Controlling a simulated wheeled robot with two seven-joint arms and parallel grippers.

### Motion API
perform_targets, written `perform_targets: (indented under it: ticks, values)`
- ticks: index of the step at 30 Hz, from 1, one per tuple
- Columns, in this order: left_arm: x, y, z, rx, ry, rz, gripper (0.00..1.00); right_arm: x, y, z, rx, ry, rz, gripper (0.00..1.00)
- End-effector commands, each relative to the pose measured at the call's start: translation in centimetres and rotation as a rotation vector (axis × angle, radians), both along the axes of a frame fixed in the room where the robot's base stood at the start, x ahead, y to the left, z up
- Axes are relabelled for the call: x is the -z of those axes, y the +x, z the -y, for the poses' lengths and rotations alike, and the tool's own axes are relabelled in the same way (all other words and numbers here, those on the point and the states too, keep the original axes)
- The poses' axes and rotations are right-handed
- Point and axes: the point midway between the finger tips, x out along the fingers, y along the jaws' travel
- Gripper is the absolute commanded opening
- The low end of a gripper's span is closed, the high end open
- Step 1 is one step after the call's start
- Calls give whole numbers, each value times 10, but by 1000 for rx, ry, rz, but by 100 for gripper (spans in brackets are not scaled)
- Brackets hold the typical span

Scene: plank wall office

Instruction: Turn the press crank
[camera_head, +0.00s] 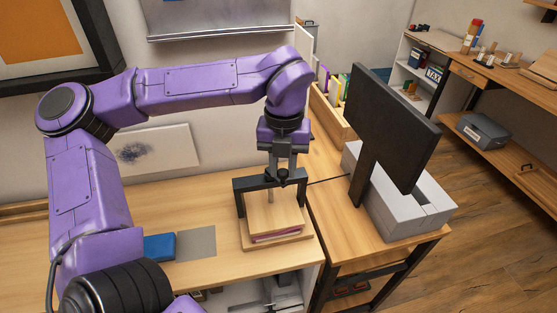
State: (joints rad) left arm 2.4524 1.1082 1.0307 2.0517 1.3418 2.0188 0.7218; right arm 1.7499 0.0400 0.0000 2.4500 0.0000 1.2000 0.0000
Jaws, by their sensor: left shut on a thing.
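The press (240,198) stands on the wooden desk, with a black frame over wooden plates and a reddish layer between them. Its small black crank (284,181) sits on top of the frame, above a central screw. My left gripper (283,172) points down from above and is shut on the crank. The fingers hide part of the crank. My left arm arches in from the left over the desk. My right gripper does not show.
The desk's left part (150,210) is mostly clear.

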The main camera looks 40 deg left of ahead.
Motion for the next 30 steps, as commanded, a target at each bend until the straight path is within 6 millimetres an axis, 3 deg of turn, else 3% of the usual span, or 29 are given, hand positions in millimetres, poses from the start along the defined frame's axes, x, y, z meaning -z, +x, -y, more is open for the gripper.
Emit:
perform_targets:
  ticks: [4, 5, 6, 7, 17, 30]
  values:
    - [2, -2, 1, 2, 0, -10, 0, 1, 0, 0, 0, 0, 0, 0]
    - [2, -2, 1, 2, 0, -10, 34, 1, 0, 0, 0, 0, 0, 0]
    - [2, -2, 1, 2, 0, -9, 47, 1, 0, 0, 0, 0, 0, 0]
    - [2, -2, 1, 1, 0, -9, 52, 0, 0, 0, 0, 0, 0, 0]
    - [-3, -1, 0, -3, 0, -1, 52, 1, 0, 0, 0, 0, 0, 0]
    - [-93, 0, 1, -2, 3, -3, 52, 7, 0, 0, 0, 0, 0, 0]
